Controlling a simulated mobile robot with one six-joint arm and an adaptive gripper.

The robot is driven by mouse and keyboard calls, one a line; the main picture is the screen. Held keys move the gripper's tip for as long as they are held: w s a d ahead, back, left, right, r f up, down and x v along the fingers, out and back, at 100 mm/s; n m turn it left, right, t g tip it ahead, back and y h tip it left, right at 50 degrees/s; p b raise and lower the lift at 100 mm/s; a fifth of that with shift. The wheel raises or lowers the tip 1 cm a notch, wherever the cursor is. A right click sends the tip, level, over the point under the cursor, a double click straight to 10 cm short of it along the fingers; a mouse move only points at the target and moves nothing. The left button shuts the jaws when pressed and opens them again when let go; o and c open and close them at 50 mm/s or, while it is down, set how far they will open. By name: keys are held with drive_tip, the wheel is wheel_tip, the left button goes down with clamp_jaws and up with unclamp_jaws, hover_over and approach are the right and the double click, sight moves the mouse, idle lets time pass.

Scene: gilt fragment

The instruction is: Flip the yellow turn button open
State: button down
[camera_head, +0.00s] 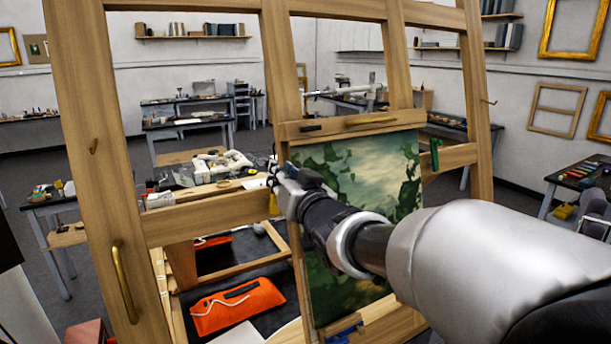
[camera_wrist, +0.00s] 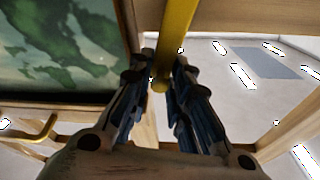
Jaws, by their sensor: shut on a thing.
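The yellow turn button (camera_wrist: 176,35) is a long yellow bar in the wrist view, with its rounded end between my fingertips. My gripper (camera_wrist: 163,68) is shut on that end. In the head view my gripper (camera_head: 277,180) is at the left edge of the framed painting (camera_head: 350,170), by the wooden upright. Only a small bit of the yellow button (camera_head: 273,203) shows there, and my fingers hide the rest. The painting, green leaves on a pale ground, also shows at the left of the wrist view (camera_wrist: 60,45).
A green turn button (camera_head: 434,153) is at the painting's right, a black one (camera_head: 311,128) at its top, a blue one (camera_head: 345,331) at its bottom. Wooden easel posts (camera_head: 100,170) stand around. An orange pouch (camera_head: 238,305) lies behind the left opening.

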drive_tip(key=shift+s+a+n+b, duration=0.15)
drive_tip(key=shift+a+n+b, duration=0.15)
drive_tip(key=shift+n+b, duration=0.4)
drive_tip(key=n, duration=0.1)
drive_tip(key=a+n+y, duration=0.1)
drive_tip(key=shift+s+n+g, duration=0.35)
drive_tip(key=shift+n+g, duration=0.05)
drive_tip(key=shift+r, duration=0.1)
drive_tip(key=c, duration=1.6)
unclamp_jaws()
drive_tip(key=shift+o, duration=0.2)
drive_tip(key=v, duration=1.2)
